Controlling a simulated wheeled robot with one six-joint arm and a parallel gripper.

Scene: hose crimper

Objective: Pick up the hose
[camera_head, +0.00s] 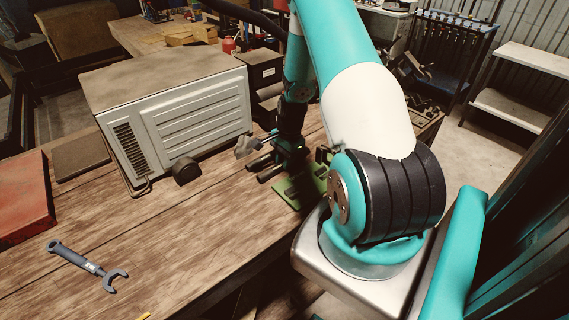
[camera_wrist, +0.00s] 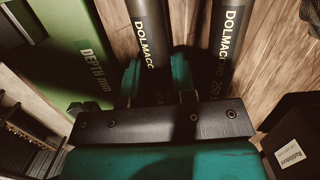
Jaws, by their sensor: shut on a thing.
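Two black hoses with white DOLMACO lettering show side by side in the wrist view. The left hose (camera_wrist: 150,35) runs between the teal fingers of my gripper (camera_wrist: 158,78), which is shut on it. The right hose (camera_wrist: 230,35) lies outside the fingers, just to their right. In the head view my gripper (camera_head: 287,150) is low over the right part of the workbench, beside short dark cylindrical ends. The part of the held hose under my gripper is hidden, so I cannot tell if it touches the bench.
A green plate marked DEPTH mm (camera_wrist: 55,55) lies left of the hoses; green also shows under my gripper in the head view (camera_head: 292,194). A dark labelled box (camera_wrist: 295,145) is at lower right. A large metal cabinet (camera_head: 190,115) and a wrench (camera_head: 85,264) are on the workbench (camera_head: 190,240).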

